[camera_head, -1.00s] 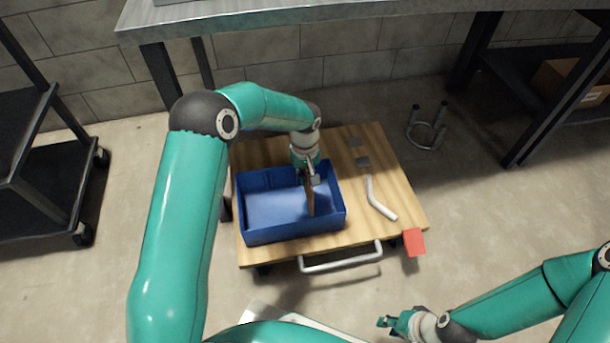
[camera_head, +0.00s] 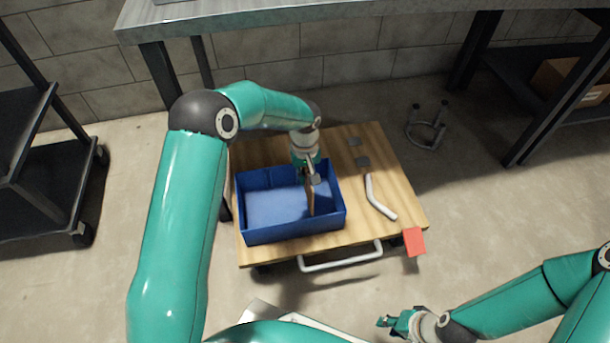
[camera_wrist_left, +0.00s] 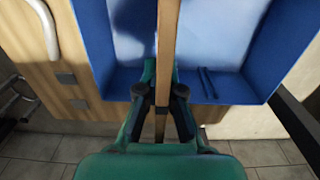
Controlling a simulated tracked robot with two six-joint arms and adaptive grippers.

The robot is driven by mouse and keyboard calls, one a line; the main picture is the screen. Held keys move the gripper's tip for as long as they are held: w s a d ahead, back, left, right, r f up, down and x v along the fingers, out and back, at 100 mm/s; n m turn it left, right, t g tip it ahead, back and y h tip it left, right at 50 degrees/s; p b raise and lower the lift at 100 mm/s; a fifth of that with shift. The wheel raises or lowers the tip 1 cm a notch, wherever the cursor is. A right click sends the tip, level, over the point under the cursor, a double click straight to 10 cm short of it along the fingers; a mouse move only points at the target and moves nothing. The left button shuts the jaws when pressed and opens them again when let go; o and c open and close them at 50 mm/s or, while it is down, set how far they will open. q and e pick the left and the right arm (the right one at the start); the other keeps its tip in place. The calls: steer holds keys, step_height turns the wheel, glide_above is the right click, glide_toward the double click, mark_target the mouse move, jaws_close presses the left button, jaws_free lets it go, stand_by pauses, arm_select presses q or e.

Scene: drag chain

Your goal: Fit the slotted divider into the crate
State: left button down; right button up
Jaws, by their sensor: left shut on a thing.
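The blue crate (camera_head: 275,232) sits on a wooden board. My left gripper (camera_head: 308,180) is over the right part of the crate and shut on the thin brown divider (camera_head: 310,200). The divider stands on edge, reaching down inside the crate. In the left wrist view the divider (camera_wrist_left: 168,30) runs between the two fingers, and the crate wall (camera_wrist_left: 235,88) shows beside it. Two dark ribs (camera_wrist_left: 208,85) on the wall stand apart from the divider. I cannot tell whether its lower edge touches the floor. My right gripper (camera_head: 390,322) is at the lower right, away from the crate.
The wooden board (camera_head: 400,185) belongs to a cart with a white handle (camera_head: 340,262). A bent white tube (camera_head: 377,200) and small grey plates (camera_head: 362,161) lie right of the crate. A red piece (camera_head: 414,242) is at the cart's right corner. A metal bench (camera_head: 300,14) stands behind.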

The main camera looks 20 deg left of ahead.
arm_select(q)
steer(key=shift+f+b, duration=2.85)
steer(key=shift+f, duration=1.15)
steer(key=shift+f+b, duration=0.7)
steer(key=shift+f, duration=0.55)
steer(key=c, duration=1.2)
jaws_free()
steer(key=shift+c, duration=0.2)
steer(key=shift+r, duration=0.15)
step_height(320, 180, up, 12)
steer(key=shift+f, duration=0.15)
steer(key=shift+a, duration=0.1)
